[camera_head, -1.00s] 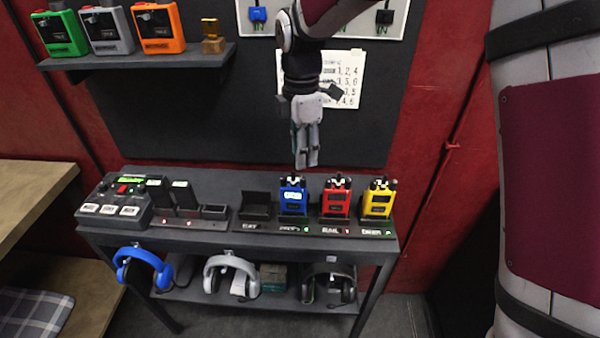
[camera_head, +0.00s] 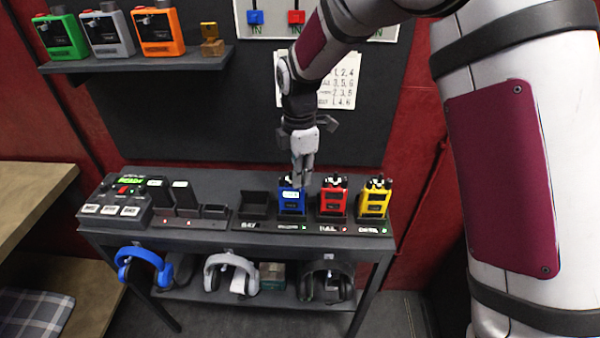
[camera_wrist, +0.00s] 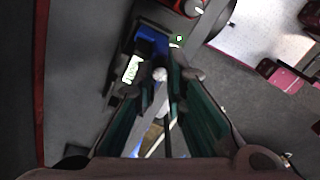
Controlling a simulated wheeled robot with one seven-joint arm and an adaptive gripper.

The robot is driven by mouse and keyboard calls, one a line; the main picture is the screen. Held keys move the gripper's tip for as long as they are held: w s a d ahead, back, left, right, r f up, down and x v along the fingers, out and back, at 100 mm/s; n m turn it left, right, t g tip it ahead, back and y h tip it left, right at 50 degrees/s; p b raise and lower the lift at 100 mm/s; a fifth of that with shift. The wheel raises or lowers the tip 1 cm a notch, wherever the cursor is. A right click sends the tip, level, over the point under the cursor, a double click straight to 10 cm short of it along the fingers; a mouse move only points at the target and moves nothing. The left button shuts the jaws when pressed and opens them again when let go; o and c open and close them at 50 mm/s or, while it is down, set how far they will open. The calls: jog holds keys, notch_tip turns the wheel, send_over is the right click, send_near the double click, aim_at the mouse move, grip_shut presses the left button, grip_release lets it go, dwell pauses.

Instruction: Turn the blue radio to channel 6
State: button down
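The blue radio (camera_head: 291,203) stands upright in a slot on the dark table, left of the red radio. A small light label shows on its upper front. My gripper (camera_head: 301,182) points down at the top of the blue radio. In the wrist view the blue radio (camera_wrist: 152,32) is just beyond my fingertips (camera_wrist: 164,78), with its lit label at left. My fingers are narrowly apart, with a small pale round knob (camera_wrist: 159,73) between or just beyond the tips. I cannot tell whether they touch it. The channel reading is too small to read.
The red radio (camera_head: 333,203) and yellow radio (camera_head: 374,204) stand close on the right. An empty dark tray (camera_head: 256,206) is on the left, then a button console (camera_head: 118,200). Headphones (camera_head: 232,272) hang along the front edge. A number chart (camera_head: 340,88) is on the wall.

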jog(key=shift+m, duration=1.4)
jog(key=c, duration=1.6)
grip_release()
jog(key=shift+r, duration=0.15)
notch_tip(320, 180, up, 12)
jog(key=shift+w, duration=0.1)
